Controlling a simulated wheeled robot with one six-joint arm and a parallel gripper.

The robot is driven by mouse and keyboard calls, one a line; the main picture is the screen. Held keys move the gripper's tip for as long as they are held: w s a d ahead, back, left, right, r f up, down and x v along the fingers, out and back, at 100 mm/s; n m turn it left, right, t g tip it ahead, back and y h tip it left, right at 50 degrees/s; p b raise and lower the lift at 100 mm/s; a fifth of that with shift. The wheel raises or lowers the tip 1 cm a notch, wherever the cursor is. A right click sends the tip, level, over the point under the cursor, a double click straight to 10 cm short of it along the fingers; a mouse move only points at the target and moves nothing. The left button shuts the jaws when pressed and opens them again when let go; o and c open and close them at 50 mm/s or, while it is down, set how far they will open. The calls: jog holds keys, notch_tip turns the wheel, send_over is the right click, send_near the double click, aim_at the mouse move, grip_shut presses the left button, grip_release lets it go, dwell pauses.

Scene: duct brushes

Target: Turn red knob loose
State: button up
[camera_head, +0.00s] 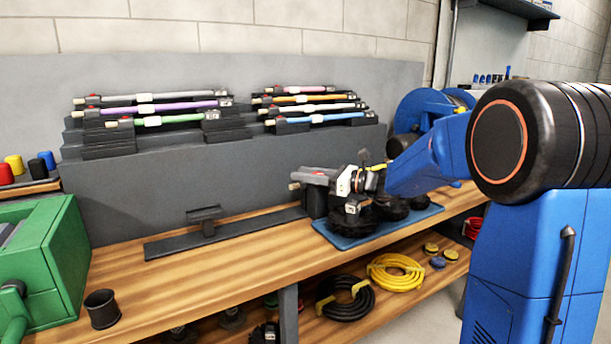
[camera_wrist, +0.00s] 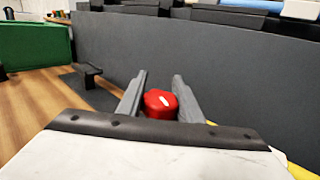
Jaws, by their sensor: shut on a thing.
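The red knob (camera_wrist: 158,103) shows in the wrist view between the two grey fingers of my gripper (camera_wrist: 160,84). A short white mark is on the knob. The fingers are shut on its sides. In the head view my gripper (camera_head: 352,181) reaches in from the right, beside a black stand (camera_head: 318,204) holding a grey rod with a pale tip (camera_head: 295,186). The stand is at the left end of a blue mat (camera_head: 345,236). In the head view I cannot clearly make out the knob at the fingers.
Dark round brush heads (camera_head: 352,220) sit on the blue mat. A grey panel (camera_head: 180,180) with racks of coloured rods rises behind. A low black stand (camera_head: 207,228) is to the left. A green machine (camera_head: 45,262) and a black cup (camera_head: 102,308) stand on the left of the bench (camera_head: 215,262).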

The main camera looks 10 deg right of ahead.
jog(key=shift+g, duration=0.3)
jog(key=shift+s+a+n+g+y, duration=0.1)
jog(key=shift+s+n+g+y, duration=0.35)
jog(key=shift+n+g, duration=0.8)
jog(key=shift+s+a+n+g+y, duration=0.2)
jog(key=shift+n+g+y, duration=0.5)
jog(key=shift+g, duration=0.9)
jog(key=shift+s+a+n+g+y, duration=0.1)
jog(key=shift+s+n+g+y, duration=0.3)
jog(key=shift+n+g, duration=0.9)
jog(key=o, duration=1)
jog(key=shift+o, duration=0.2)
jog(key=s+d, duration=0.1)
jog(key=d, duration=1.6)
jog(key=shift+d, duration=0.25)
